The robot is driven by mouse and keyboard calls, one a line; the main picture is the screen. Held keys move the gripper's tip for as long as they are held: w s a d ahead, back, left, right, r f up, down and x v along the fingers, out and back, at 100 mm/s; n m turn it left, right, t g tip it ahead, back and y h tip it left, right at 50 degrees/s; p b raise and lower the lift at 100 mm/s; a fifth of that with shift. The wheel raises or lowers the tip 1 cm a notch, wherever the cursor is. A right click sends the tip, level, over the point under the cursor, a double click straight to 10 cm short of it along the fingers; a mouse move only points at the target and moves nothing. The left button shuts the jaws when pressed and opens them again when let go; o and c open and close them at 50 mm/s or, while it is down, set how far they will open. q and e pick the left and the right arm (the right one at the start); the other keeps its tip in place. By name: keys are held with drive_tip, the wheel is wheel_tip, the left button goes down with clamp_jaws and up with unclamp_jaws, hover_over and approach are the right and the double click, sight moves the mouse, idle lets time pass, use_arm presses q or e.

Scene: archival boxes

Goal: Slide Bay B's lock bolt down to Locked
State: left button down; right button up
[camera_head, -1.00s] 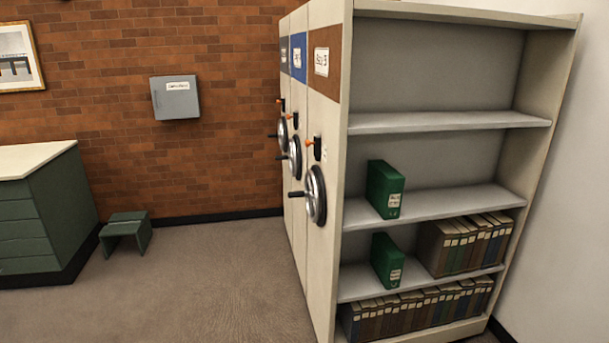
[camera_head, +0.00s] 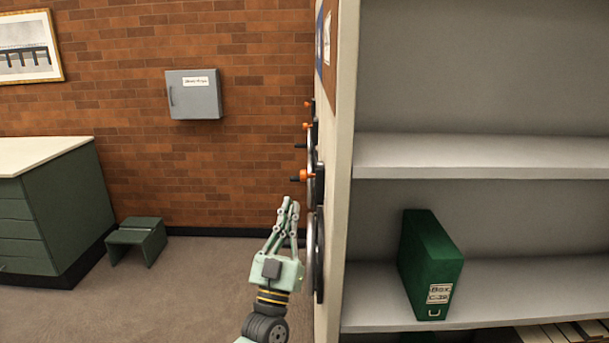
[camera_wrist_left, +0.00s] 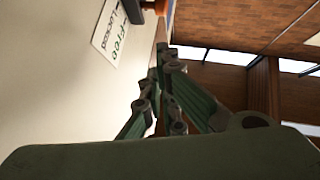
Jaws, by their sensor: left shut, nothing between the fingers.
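Orange-knobbed lock bolts stand out from the shelving bay fronts in the head view. The nearest bolt (camera_head: 304,176) is level; others (camera_head: 307,127) show farther back. Bay labels are too oblique to read, so I cannot tell which is Bay B's. My left gripper (camera_head: 290,203) is shut and empty, pointing up, just below and left of the nearest knob and apart from it. In the left wrist view, the shut fingers (camera_wrist_left: 165,57) lie beside the bay face. My right gripper is out of view.
A black handwheel (camera_head: 318,255) is close to the right of my left gripper. Open shelves with a green box (camera_head: 430,265) stand right. A grey wall cabinet (camera_head: 194,94), green step stool (camera_head: 137,240) and green drawer unit (camera_head: 58,215) are left. The floor between is clear.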

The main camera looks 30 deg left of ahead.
use_arm(q)
drive_tip(key=w+a+r+y+p, duration=0.1)
drive_tip(key=w+a+r+p, duration=0.15)
drive_tip(key=w+r, duration=0.5)
drive_tip(key=shift+w+a+f+n+p, duration=0.15)
drive_tip(key=shift+f+p, duration=0.1)
drive_tip(key=shift+f, duration=0.2)
drive_tip(key=shift+w+a+f+n+p, duration=0.1)
drive_tip(key=shift+w+f+n+p, duration=0.1)
drive_tip(key=shift+f, duration=0.25)
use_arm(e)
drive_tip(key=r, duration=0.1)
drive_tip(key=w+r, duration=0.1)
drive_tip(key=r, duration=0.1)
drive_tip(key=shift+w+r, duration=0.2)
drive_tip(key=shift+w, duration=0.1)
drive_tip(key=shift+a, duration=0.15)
use_arm(q)
wheel_tip(320, 180, down, 4)
drive_tip(key=b, duration=0.3)
drive_tip(key=shift+r, duration=0.1)
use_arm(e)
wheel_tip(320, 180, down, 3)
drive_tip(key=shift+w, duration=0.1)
use_arm(q)
drive_tip(key=shift+s, duration=0.1)
